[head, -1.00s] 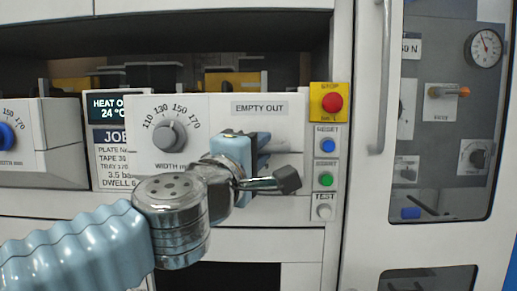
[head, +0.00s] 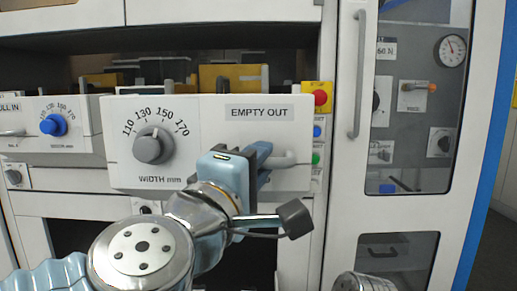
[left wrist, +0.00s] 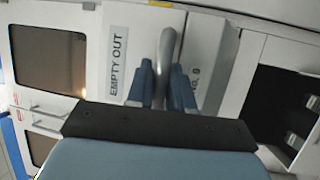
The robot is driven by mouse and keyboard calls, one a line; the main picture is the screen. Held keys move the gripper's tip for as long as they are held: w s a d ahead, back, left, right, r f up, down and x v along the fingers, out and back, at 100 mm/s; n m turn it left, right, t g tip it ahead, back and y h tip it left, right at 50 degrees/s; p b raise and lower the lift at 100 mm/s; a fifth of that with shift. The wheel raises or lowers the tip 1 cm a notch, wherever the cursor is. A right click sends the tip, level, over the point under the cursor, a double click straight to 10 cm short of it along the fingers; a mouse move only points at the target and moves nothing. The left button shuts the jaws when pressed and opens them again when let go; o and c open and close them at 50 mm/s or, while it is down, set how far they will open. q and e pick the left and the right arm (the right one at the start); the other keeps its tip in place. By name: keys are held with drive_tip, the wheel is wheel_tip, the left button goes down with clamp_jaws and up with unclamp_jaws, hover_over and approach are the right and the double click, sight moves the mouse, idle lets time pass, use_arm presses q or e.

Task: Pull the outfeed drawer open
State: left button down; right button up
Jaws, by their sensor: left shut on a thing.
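The outfeed drawer (head: 215,108) has a white front with an EMPTY OUT label, a grey width dial (head: 153,146) and a light grey bar handle (head: 290,159). Its front stands out from the machine and overlaps part of the button column. My left gripper (head: 262,160) is shut on the handle at the drawer's lower right. In the left wrist view, the handle (left wrist: 168,42) runs between the two blue fingers (left wrist: 163,75), beside the label. The gripper hides part of the handle in the head view. My right gripper is not in view.
A second drawer with a blue dial (head: 53,125) is at the left, set further back. The button column with a red stop button (head: 320,98) is right of the outfeed drawer. A cabinet door with a long handle (head: 359,75) and window stands further right. Yellow blocks (head: 232,77) show behind the drawer front.

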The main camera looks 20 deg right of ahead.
use_arm(q)
drive_tip(key=shift+s+a+f, duration=0.1)
drive_tip(key=shift+s+a, duration=0.1)
drive_tip(key=shift+s, duration=0.55)
drive_tip(key=shift+s+a, duration=0.2)
drive_tip(key=shift+s, duration=0.55)
drive_tip(key=c, duration=1.1)
unclamp_jaws()
drive_tip(key=p+v, duration=0.2)
drive_tip(key=v, duration=1.1)
drive_tip(key=shift+s+a, duration=0.25)
drive_tip(key=shift+f, duration=0.1)
